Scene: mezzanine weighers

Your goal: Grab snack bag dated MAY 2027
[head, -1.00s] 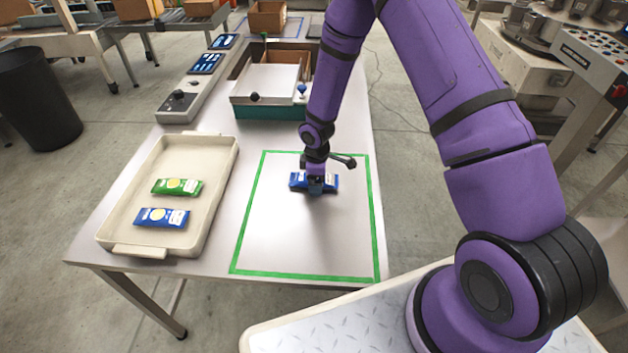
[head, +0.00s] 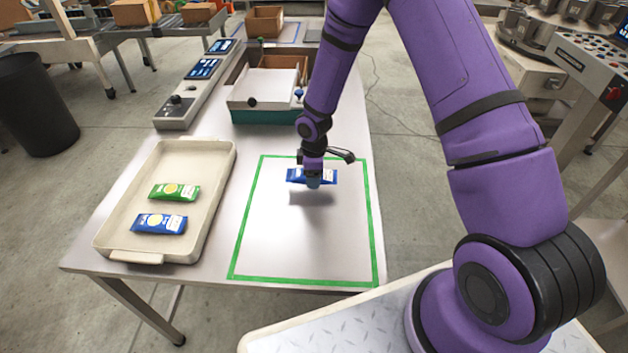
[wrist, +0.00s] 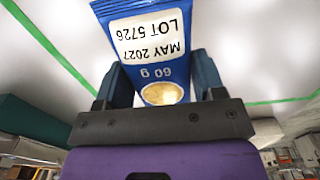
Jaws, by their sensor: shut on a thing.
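My gripper (head: 313,181) is shut on a blue snack bag (head: 296,175) and holds it above the table, inside the green outline. In the wrist view, the held blue snack bag (wrist: 125,20) sits between my gripper's two fingers (wrist: 160,82). Its white label reads MAY 2027, LOT 5726, upside down in that view, with 60 g below. A shadow lies on the table under it. Another blue snack bag (head: 159,223) and a green snack bag (head: 175,192) lie in the tray; their dates are too small to read.
The cream tray (head: 217,190) stands on the table left of the green outline (head: 243,222). A teal-based machine (head: 262,116) stands at the back, beside a grey control panel (head: 176,112). The table inside the outline is otherwise clear.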

